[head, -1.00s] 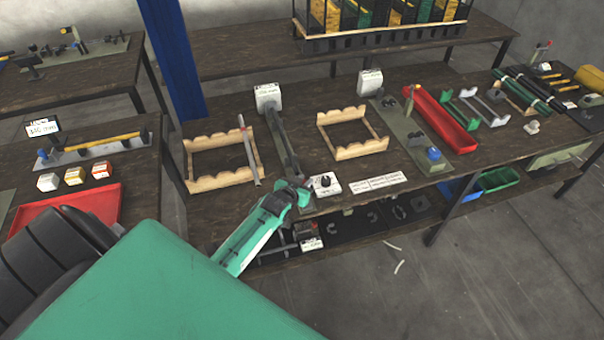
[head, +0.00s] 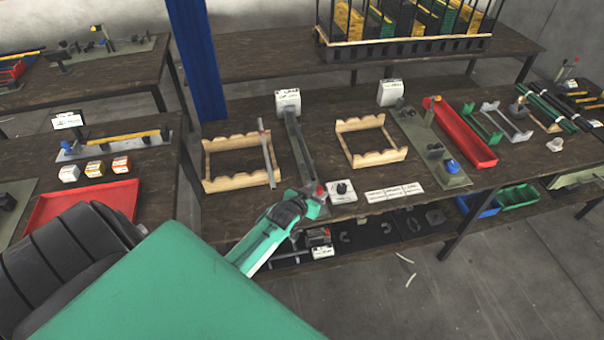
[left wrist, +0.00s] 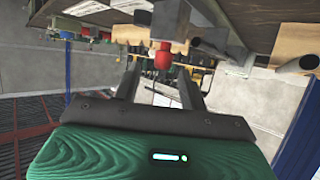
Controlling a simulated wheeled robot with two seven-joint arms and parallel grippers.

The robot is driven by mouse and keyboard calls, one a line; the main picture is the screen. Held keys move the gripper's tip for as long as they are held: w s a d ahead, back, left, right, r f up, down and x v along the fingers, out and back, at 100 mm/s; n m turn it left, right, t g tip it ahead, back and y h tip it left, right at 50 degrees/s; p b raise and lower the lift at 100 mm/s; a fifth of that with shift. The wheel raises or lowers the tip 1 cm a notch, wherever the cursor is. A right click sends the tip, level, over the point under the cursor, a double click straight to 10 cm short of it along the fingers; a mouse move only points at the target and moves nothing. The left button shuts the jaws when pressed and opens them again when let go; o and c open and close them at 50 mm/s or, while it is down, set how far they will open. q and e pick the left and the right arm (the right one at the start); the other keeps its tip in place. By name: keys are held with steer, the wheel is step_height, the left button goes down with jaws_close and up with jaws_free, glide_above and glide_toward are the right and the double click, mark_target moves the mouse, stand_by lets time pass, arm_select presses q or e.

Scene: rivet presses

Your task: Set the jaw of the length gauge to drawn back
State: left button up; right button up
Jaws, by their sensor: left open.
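The length gauge (head: 303,153) is a long grey rail on the middle bench, with a white display box (head: 288,101) at its far end. A red knob (head: 320,188) shows at its near end, by the bench's front edge. My left gripper (head: 314,198) is at that near end and covers part of it. In the left wrist view, the open fingers (left wrist: 160,78) point at the red knob (left wrist: 162,57), which appears between their tips. I cannot tell whether they touch it. The jaw's position is hard to make out. My right gripper is not in view.
Wooden cradles (head: 345,143) stand on both sides of the rail, and a grey bar (head: 267,150) lies on the left one. A small white box with a black knob (head: 342,191) is close right of my gripper. A shelf with dark parts (head: 375,232) lies below.

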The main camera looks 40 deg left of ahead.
arm_select(q)
steer(key=b+v, duration=0.1)
steer(key=v, duration=0.9)
steer(key=shift+b, duration=0.35)
steer(key=s+d+f+g, duration=0.2)
steer(key=s+f, duration=0.3)
steer(key=f, duration=0.6)
steer(key=s+d+f+m+g, duration=0.15)
steer(key=s+f, duration=0.35)
steer(key=f, duration=0.6)
steer(key=s+d+f+g, duration=0.1)
steer(key=s+f+g, duration=0.2)
steer(key=s+f, duration=0.55)
steer(key=s+d+f+m+g, duration=0.1)
steer(key=s+d+f+g, duration=0.1)
steer(key=s+f, duration=0.7)
steer(key=s+d+f+m+g+h, duration=0.1)
steer(key=s+d+f+g, duration=0.2)
steer(key=s+f, duration=0.6)
steer(key=s+g, duration=0.1)
steer(key=s, duration=0.6)
steer(key=shift+s, duration=0.15)
